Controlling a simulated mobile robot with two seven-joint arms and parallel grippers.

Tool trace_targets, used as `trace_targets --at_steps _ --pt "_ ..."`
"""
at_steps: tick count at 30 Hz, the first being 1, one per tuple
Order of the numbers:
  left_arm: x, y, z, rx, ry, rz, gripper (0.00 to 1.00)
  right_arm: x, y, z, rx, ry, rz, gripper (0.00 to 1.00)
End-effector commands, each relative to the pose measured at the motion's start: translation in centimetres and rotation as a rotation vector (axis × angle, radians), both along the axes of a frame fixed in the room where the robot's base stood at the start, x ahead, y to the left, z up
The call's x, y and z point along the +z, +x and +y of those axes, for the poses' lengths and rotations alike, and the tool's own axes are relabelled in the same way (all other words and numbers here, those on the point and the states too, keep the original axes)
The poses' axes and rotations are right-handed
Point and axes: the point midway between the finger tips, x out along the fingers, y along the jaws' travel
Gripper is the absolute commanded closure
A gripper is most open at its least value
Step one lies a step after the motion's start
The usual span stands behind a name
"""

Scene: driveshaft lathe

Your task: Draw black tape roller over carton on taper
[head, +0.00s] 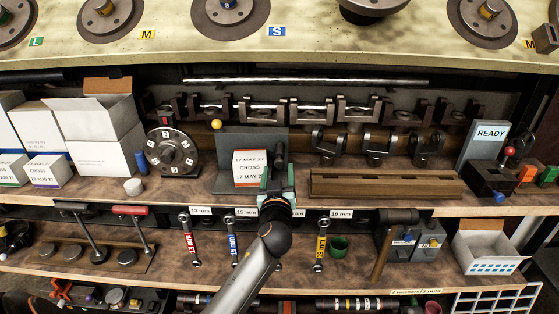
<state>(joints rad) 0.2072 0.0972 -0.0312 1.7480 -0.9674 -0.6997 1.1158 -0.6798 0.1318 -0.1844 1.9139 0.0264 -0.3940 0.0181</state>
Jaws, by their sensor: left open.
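My left gripper (278,180) is open, with green-sided fingers, in front of that part and close to the carton's right side. I cannot tell whether it touches either. My right gripper is not in view.
A round dial fixture (173,150) and white boxes (93,120) stand to the left. A long brown block (383,184) lies to the right. Metal yokes (300,108) line the back.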

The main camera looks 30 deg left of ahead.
Motion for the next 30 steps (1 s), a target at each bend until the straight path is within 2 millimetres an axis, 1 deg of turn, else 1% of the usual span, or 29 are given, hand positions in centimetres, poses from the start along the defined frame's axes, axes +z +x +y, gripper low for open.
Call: trace_targets --at_steps 1,3,9,14,22,23,30 --pt "0.2 0.8 0.5 0.0 0.004 0.001 0.35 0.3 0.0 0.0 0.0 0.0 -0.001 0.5" --pt "0.2 1.7 1.0 0.0 0.003 0.001 0.35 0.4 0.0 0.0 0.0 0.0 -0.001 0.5" --pt "0.0 3.4 2.0 -0.001 0.002 0.001 0.35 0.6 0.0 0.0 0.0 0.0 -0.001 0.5" --pt "0.0 3.9 2.4 -0.001 0.002 0.001 0.35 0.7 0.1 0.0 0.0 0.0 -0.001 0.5" --pt "-0.1 4.0 2.4 -0.002 0.001 0.001 0.35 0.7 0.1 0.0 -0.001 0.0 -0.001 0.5" --pt "-0.1 4.0 2.4 -0.002 0.001 0.001 0.38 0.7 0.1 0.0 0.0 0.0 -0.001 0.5" --pt "-0.1 4.0 2.4 -0.001 0.0 0.001 0.65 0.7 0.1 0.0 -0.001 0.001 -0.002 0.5"
